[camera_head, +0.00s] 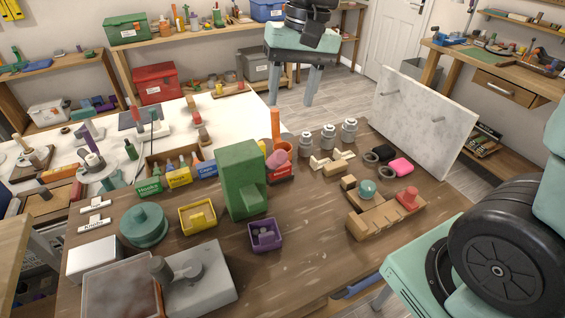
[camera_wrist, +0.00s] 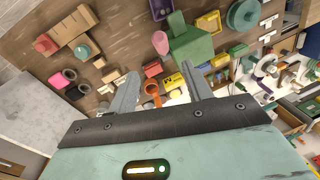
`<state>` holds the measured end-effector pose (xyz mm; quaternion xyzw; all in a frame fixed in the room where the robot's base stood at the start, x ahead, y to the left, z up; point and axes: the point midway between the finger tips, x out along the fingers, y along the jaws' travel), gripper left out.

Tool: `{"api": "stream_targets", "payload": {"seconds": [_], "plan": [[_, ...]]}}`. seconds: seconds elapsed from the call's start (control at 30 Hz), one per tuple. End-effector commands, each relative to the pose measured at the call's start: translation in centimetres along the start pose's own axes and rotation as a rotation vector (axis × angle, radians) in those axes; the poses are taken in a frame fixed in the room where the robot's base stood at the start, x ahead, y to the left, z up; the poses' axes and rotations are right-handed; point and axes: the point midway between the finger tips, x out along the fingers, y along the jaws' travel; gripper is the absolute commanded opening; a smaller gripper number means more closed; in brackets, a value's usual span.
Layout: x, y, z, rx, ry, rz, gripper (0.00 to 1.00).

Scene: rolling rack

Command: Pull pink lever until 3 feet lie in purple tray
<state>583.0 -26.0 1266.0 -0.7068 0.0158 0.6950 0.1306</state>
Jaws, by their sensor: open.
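The green dispenser block (camera_head: 237,165) stands upright on the brown table, and its pink lever (camera_head: 277,159) sticks out at its right side. Both also show in the wrist view, the lever (camera_wrist: 160,42) left of the block (camera_wrist: 192,46). The purple tray (camera_head: 266,246) sits on the table in front of the block; its edge shows at the top of the wrist view (camera_wrist: 157,15). Something dark purplish is inside, too small to count. My gripper (camera_head: 297,93) is open and empty beyond the table's far side, apart from the lever. Its spread fingers show in the wrist view (camera_wrist: 162,84).
A yellow tray (camera_head: 197,226) and teal cylinder (camera_head: 143,226) stand left of the purple tray. An orange post (camera_head: 275,124) and labelled bins stand behind the block. Metal jars (camera_head: 328,137), a wooden stepped block (camera_head: 380,222) and an upright grey panel (camera_head: 424,118) are right. Bare table lies right of the purple tray.

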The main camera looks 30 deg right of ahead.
Motion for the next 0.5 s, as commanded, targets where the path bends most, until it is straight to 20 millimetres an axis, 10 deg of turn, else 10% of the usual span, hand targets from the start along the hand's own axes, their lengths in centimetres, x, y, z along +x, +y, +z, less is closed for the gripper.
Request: {"api": "stream_targets", "payload": {"seconds": [0.5], "plan": [[10.5, 0.0, 0.3, -0.001, -0.008, 0.002, 0.50]]}}
